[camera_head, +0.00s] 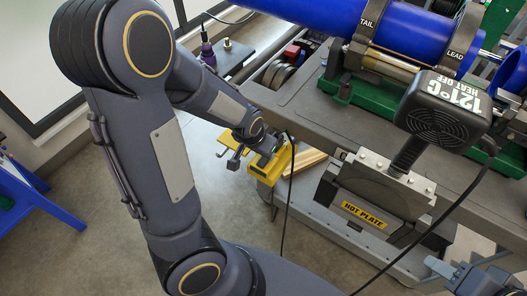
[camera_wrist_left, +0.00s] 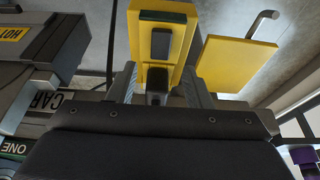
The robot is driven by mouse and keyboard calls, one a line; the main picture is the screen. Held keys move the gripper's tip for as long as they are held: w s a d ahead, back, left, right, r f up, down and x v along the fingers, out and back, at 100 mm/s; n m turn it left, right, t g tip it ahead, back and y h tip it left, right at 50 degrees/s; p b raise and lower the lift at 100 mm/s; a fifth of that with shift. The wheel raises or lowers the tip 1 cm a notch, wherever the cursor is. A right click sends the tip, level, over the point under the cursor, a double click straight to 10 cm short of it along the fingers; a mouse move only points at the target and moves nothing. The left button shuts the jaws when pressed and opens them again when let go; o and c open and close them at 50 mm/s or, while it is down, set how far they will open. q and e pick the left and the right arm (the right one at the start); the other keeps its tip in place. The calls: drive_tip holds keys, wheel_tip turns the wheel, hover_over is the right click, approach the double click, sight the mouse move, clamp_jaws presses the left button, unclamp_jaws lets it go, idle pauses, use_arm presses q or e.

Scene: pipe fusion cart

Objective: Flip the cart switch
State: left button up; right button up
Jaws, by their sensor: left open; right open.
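The cart switch is a yellow box with a dark rocker (camera_wrist_left: 161,43) on its face, seen straight ahead in the left wrist view. In the head view the yellow box (camera_head: 270,167) sits low at the cart's near left corner. My left gripper (camera_wrist_left: 159,82) is open, its two fingers either side of the lower part of the box in the picture; I cannot tell whether they touch it. In the head view the left wrist partly hides the box. My right gripper (camera_head: 478,278) is open at the lower right edge, far from the switch.
A yellow flap (camera_wrist_left: 235,62) with a grey bent handle stands beside the box. A hot plate (camera_head: 365,208) and a black heater tool (camera_head: 445,108) with a hanging cable are to the right. Blue pipe (camera_head: 400,30) lies clamped above. Open floor lies left of the cart.

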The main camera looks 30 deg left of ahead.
sight(259, 166)
use_arm(q)
drive_tip(key=v, duration=0.3)
drive_tip(key=shift+p, duration=0.3)
drive_tip(key=shift+r, duration=0.1)
